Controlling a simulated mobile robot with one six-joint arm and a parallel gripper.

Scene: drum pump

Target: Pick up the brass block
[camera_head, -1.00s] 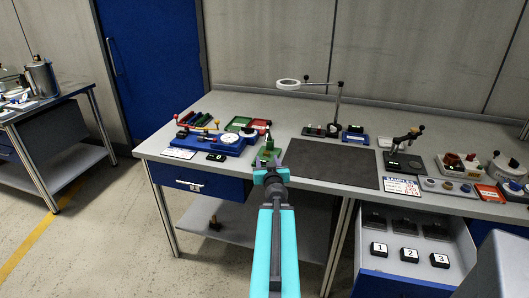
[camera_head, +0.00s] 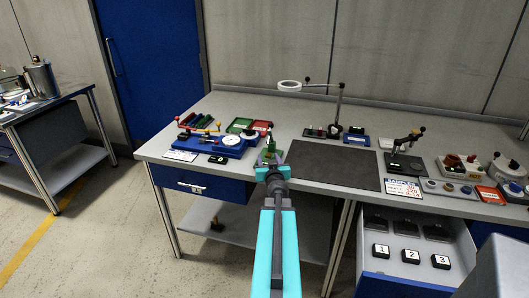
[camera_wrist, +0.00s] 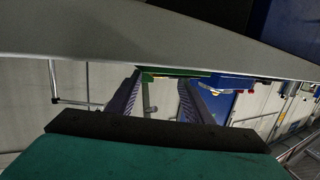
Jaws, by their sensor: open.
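I cannot pick out the brass block for certain in either view. My gripper (camera_head: 270,158) is over the front part of the workbench (camera_head: 330,103), beside a small green-based item (camera_head: 264,150) that it partly hides. In the wrist view, the two ridged fingers of my gripper (camera_wrist: 160,80) stand apart with nothing held between them. A green edge (camera_wrist: 170,73) shows just beyond the fingertips there.
A blue fixture with a dial (camera_head: 231,140) stands left of my gripper, with red and green trays behind. A dark mat (camera_head: 335,165) lies to the right, bare. An open drawer (camera_head: 375,288) holds numbered blocks. A small dark item (camera_head: 216,224) stands on the lower shelf.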

